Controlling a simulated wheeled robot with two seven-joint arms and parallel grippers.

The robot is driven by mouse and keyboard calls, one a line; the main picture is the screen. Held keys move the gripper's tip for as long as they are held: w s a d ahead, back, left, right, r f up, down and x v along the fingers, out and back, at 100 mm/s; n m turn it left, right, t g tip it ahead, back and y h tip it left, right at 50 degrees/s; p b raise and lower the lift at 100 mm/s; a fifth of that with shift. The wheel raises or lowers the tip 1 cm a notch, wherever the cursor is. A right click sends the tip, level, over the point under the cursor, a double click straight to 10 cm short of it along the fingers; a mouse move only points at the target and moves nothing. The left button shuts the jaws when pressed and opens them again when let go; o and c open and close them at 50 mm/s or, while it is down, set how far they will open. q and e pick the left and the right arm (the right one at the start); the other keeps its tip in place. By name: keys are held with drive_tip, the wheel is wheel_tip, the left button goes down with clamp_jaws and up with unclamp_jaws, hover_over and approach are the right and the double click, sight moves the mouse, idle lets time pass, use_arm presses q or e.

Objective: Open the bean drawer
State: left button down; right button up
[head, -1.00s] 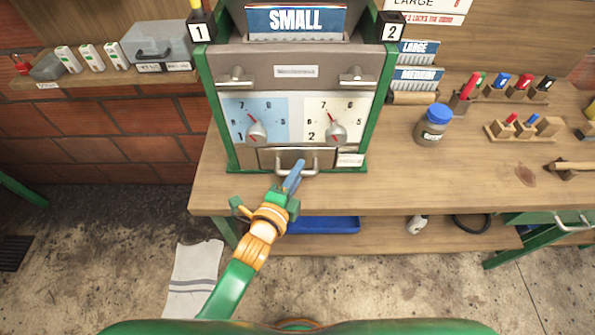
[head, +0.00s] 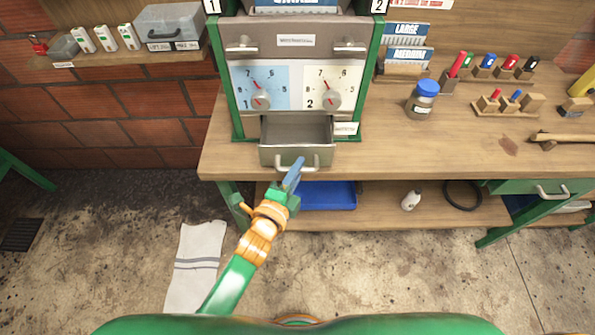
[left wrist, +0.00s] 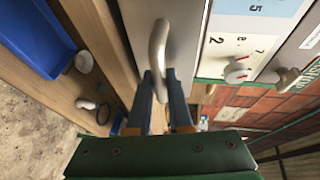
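The bean drawer (head: 275,154) stands pulled out from the bottom of the grey and green machine (head: 296,45). Its open top shows in the head view, and its inside looks empty. Its metal handle (head: 316,162) is on the front face. My left gripper (head: 295,167) is at this handle, its blue fingers partly covering it. In the left wrist view the handle (left wrist: 157,45) passes between the two fingertips (left wrist: 160,82), which are close on either side of it. My right gripper is not in view.
The wooden bench (head: 400,155) holds a blue-lidded jar (head: 421,100) and wooden blocks with coloured pegs to the right. A blue tray (head: 328,195) lies on the lower shelf. A towel (head: 196,262) lies on the floor.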

use_arm(q)
drive_tip(key=c, duration=1)
unclamp_jaws()
drive_tip(key=shift+f, duration=0.1)
drive_tip(key=shift+o, duration=0.8)
drive_tip(key=shift+s, duration=0.25)
drive_tip(key=v, duration=0.7)
drive_tip(key=shift+r, duration=0.2)
